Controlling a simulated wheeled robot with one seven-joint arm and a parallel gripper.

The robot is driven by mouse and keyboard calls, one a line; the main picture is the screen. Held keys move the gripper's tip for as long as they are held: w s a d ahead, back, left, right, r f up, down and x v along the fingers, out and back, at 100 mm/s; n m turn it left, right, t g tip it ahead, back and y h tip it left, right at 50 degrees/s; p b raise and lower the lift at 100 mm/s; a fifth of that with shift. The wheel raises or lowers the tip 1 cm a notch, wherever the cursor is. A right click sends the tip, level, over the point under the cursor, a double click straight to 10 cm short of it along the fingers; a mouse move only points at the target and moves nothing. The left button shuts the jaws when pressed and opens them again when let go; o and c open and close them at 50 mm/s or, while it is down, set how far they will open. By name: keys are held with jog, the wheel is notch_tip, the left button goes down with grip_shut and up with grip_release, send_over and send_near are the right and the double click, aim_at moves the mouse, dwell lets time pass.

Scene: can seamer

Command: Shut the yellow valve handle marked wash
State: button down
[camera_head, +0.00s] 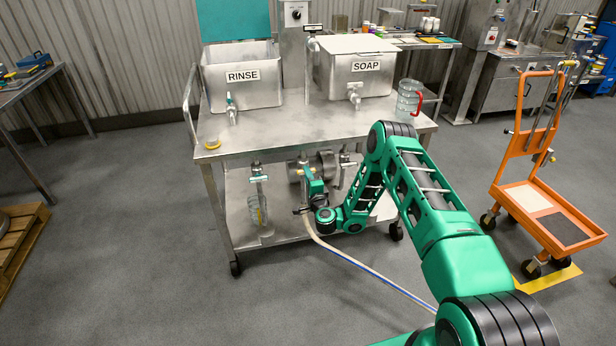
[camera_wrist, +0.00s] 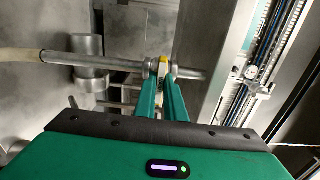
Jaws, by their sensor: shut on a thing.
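In the wrist view, a small yellow handle (camera_wrist: 164,70) sits at a fitting on a horizontal metal pipe (camera_wrist: 105,61). My gripper (camera_wrist: 162,76) has its two green fingers closed on this handle, one on each side, and the handle is mostly hidden between them. No wash marking is readable. In the head view, my gripper (camera_head: 303,207) is low at the front of the steel cart (camera_head: 290,135), below its top, near the hose end. The yellow handle cannot be made out there.
A pale hose (camera_head: 335,250) runs from the valve area across the floor. Tanks labelled RINSE (camera_head: 242,90) and SOAP (camera_head: 365,80) stand on the cart, beside a clear jug (camera_head: 408,100). An orange trolley (camera_head: 535,190) stands at right.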

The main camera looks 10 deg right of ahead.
dwell(0.3)
jog(key=c, duration=1.8)
grip_release()
jog(key=shift+f, duration=0.1)
jog(key=shift+s, duration=5.3)
